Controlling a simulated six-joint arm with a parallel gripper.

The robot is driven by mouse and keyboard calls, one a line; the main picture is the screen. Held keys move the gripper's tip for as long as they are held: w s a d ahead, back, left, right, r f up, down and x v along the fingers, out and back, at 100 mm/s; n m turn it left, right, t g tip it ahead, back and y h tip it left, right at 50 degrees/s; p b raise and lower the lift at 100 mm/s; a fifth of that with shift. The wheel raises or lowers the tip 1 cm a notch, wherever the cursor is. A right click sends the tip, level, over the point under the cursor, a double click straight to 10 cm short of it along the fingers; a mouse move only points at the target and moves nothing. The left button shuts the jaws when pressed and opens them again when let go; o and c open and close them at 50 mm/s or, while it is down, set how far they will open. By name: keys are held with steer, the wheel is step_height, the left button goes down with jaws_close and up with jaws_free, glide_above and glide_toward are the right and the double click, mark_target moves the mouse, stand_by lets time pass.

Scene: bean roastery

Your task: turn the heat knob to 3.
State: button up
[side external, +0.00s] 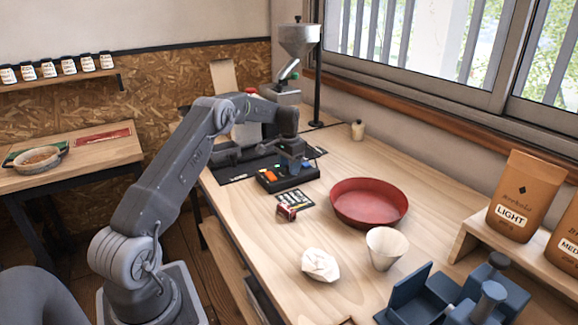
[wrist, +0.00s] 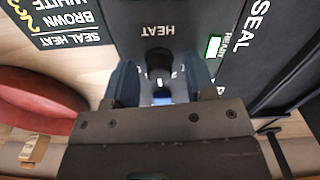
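The heat knob (wrist: 159,62) is dark and round, on a black panel, below the upside-down word HEAT (wrist: 157,30) in the wrist view. Small white marks lie around it; I cannot read its setting. My gripper (wrist: 160,82) is open, with one finger on each side of the knob and a visible gap on both sides. In the side external view my gripper (side external: 292,168) is over the black control box (side external: 272,186) and hides the knob. A green-lit READY indicator (wrist: 213,47) sits right of the knob in the wrist view.
A printed card (side external: 295,199) and small dark red item (side external: 286,213) lie in front of the box. A red pan (side external: 368,203), white cone (side external: 384,248) and crumpled paper (side external: 320,265) stand nearer. A SEAL panel (wrist: 262,40) adjoins the heat panel.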

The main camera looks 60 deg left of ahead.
steer(key=shift+o, duration=0.3)
step_height(320, 180, up, 14)
stand_by(0.4)
steer(key=shift+f, duration=0.1)
steer(key=s+d+r+t, duration=0.1)
steer(key=s+d+r, duration=0.25)
steer(key=d, duration=0.35)
steer(key=s+d+r+t+y, duration=0.1)
steer(key=s+d+r, duration=0.1)
steer(key=d+r, duration=0.45)
steer(key=s+d+r+t, duration=0.1)
steer(key=s+d+r, duration=0.2)
steer(key=d, duration=0.6)
steer(key=s+d+f+t, duration=0.1)
steer(key=s+d+f, duration=0.2)
steer(key=s+d, duration=0.4)
steer(key=s+d+f+m+t+h, duration=0.1)
steer(key=s+d+f, duration=0.3)
steer(key=s, duration=1)
steer(key=d, duration=0.3)
steer(key=shift+s+t, duration=0.25)
steer(key=shift+t, duration=0.05)
